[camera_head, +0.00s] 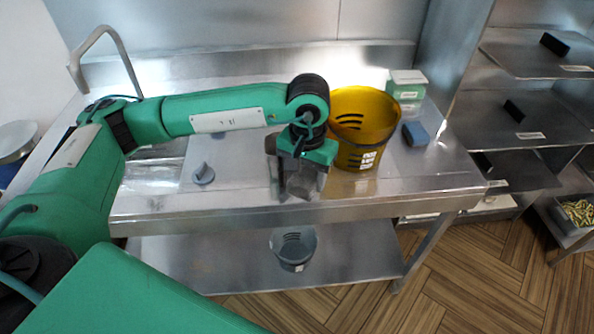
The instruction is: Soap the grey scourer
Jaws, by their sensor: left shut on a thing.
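My left gripper (301,188) points down over the front part of the steel counter, just left of the yellow bucket (377,115). It is shut on a greyish piece that looks like the grey scourer (302,178). The fingers hide much of it, and I cannot tell whether it touches the counter. A yellow bucket with dark slots and a white label stands right beside the gripper. I cannot see into it well enough to tell what it holds. My right gripper is not in view.
A blue sponge-like block (415,133) and a white-green box (407,87) stand right of the bucket. A grey bucket (293,248) stands on the lower shelf. The counter's right front is clear.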

